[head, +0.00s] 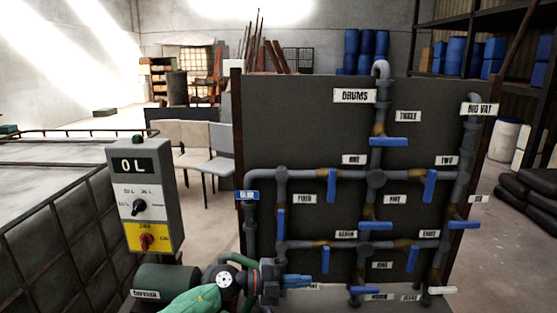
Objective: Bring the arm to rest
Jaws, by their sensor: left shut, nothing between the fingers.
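My left arm (195,300) comes in low from the left, with a green shell and a dark round joint. Its gripper (304,281) points right and is shut with nothing in it. It shows in front of the lower left part of the grey pipe panel (310,110). I cannot tell whether it touches the pipes. My right arm and gripper are not in view.
The panel carries grey pipes and several blue valve handles, such as the top one (388,142); a white handle (443,290) is low right. A control box (147,197) reading 0 L stands left, above a green motor (165,283). A caged tank (50,220) is further left.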

